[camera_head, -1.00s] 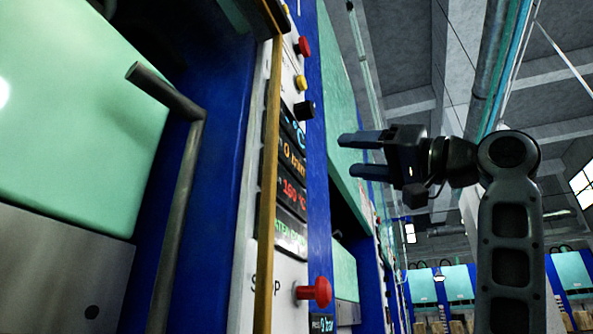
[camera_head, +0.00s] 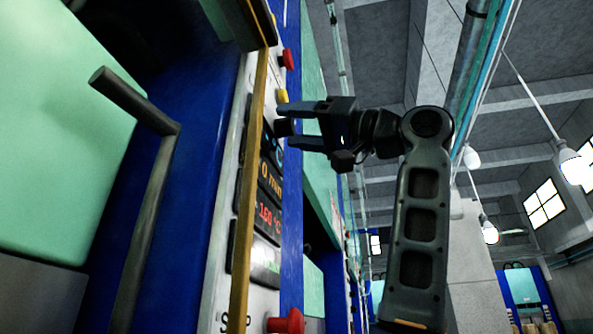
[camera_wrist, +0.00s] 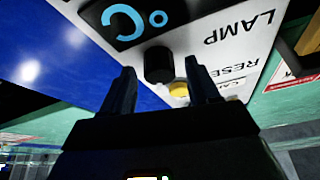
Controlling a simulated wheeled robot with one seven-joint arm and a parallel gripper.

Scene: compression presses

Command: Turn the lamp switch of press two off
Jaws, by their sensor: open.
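The lamp switch is a black round knob (camera_wrist: 158,62) on the white control panel (camera_wrist: 230,52), next to the upside-down word LAMP in the wrist view. In the head view the knob (camera_head: 284,127) stands out from the panel edge. My gripper (camera_head: 286,126) is open, its two dark fingers reaching left to the panel, one above and one below the knob. In the wrist view the fingertips (camera_wrist: 160,72) lie either side of the knob, with gaps visible. Whether either finger touches it, I cannot tell. The knob's pointer direction is not readable.
A yellow RESET button (camera_wrist: 179,89) sits close to one finger. A red button (camera_head: 287,58) is above and a red mushroom button (camera_head: 287,321) below. A bent grey handle (camera_head: 150,190) and a yellow strip (camera_head: 253,180) stand left. Free room lies right.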

